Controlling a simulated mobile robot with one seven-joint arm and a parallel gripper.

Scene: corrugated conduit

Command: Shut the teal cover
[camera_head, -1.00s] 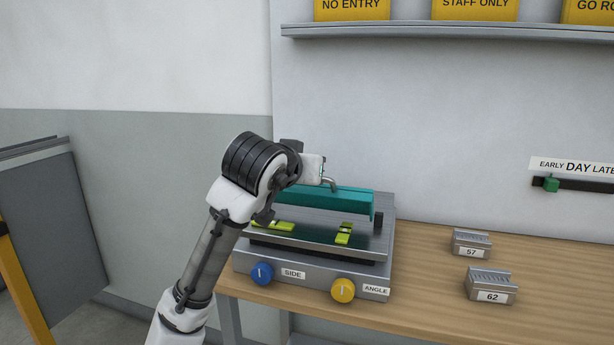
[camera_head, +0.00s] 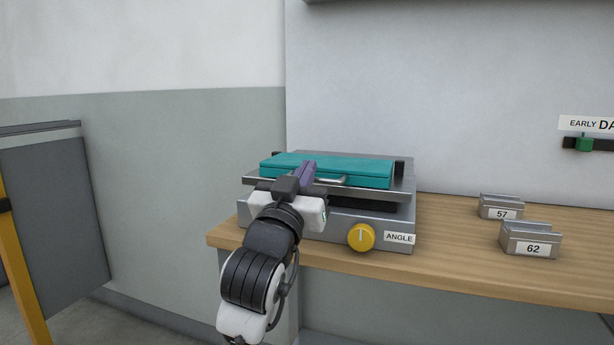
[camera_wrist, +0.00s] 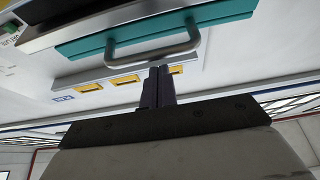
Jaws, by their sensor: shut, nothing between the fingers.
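The teal cover (camera_head: 365,172) lies flat and lowered on top of the grey machine (camera_head: 333,217) on the bench. A metal handle (camera_head: 330,181) sits on the cover's front edge. In the wrist view the teal cover (camera_wrist: 226,11) and its handle (camera_wrist: 150,50) show just beyond my fingertips. My gripper (camera_head: 307,168) is shut and empty, its fingers over the front edge of the cover beside the handle. I cannot tell if they touch it. My gripper (camera_wrist: 159,72) also shows shut in the wrist view. My wrist hides the machine's front left.
A yellow knob (camera_head: 361,237) labelled ANGLE is on the machine's front. Metal blocks marked 57 (camera_head: 501,206) and 62 (camera_head: 530,240) stand on the wooden bench (camera_head: 455,255) to the right. A green slider (camera_head: 585,144) is on the wall. A dark panel (camera_head: 55,210) stands at the left.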

